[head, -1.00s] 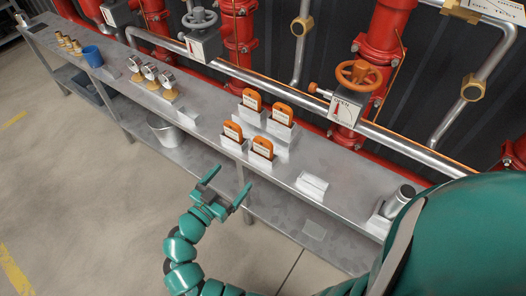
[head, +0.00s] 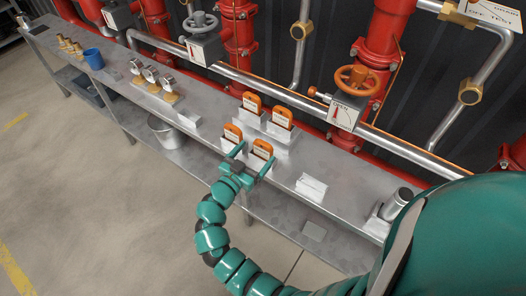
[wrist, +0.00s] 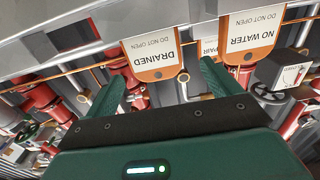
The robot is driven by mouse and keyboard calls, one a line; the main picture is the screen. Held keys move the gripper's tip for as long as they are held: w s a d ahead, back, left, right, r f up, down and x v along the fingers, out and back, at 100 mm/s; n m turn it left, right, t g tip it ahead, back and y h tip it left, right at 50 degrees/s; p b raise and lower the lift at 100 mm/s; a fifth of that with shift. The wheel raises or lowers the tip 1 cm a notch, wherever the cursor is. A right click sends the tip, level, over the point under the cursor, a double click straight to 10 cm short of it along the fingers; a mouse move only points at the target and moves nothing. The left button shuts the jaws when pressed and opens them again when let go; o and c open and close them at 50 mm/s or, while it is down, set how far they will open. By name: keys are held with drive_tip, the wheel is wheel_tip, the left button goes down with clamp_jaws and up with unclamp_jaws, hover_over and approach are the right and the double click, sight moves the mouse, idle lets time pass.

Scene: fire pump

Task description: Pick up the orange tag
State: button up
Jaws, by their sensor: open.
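Several orange tags with white labels stand in metal holders on the bench. The front row has a left tag (head: 233,133) and a right tag (head: 262,150); behind are a back left tag (head: 252,103) and a back right tag (head: 282,117). My gripper (head: 253,159) is open and empty at the bench's front edge, just before the front right tag. In the wrist view, which is upside down, a "DRAINED" tag (wrist: 151,55) appears between the fingers, beyond their tips. A "NO WATER" tag (wrist: 250,35) is to the right, and another is partly hidden between them.
Red pipes and an orange valve wheel (head: 358,78) stand behind. A bucket (head: 166,132) is on the lower shelf.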

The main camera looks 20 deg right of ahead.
sight(261, 149)
drive_tip(key=shift+f+p+x, duration=0.15)
drive_tip(key=shift+p+x, duration=0.05)
drive_tip(key=shift+x, duration=0.95)
drive_tip(key=shift+f+p+x, duration=0.1)
drive_tip(key=shift+p+x, duration=0.05)
drive_tip(key=shift+x, duration=0.95)
drive_tip(key=shift+s+d, duration=0.15)
drive_tip(key=c, duration=1.1)
